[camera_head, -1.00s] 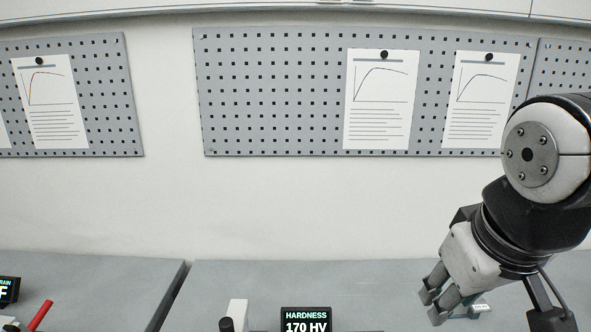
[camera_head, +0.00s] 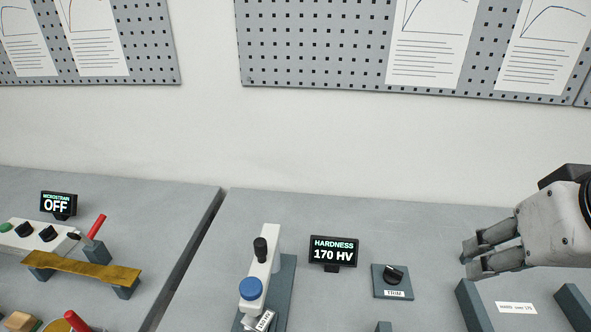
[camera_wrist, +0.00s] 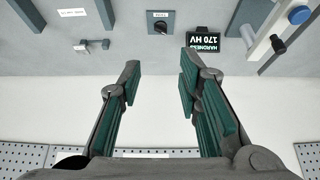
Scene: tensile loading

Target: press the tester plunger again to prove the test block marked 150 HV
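The hardness tester (camera_head: 263,261) stands on the bench, white with a black knob and a blue plunger cap (camera_head: 251,289). The cap also shows in the wrist view (camera_wrist: 299,15) at top right. A block with a small label (camera_head: 265,320), seemingly 150 HV, sits below the cap, cut by the lower edge. The hardness display (camera_head: 334,252) reads 170 HV. The TRIM knob (camera_head: 394,274) is on a dark plate to its right. My gripper (camera_head: 470,259) is right of the tester, apart from it, above the bench. In the wrist view its fingers (camera_wrist: 160,85) are spread with nothing between them.
Dark blocks (camera_head: 473,306) flank a label card (camera_head: 516,308) at lower right. On the left bench are a microstrain display (camera_head: 57,205) reading OFF, a red-handled lever (camera_head: 96,228) and a brass-coloured bar (camera_head: 82,267). A dark gap separates the benches.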

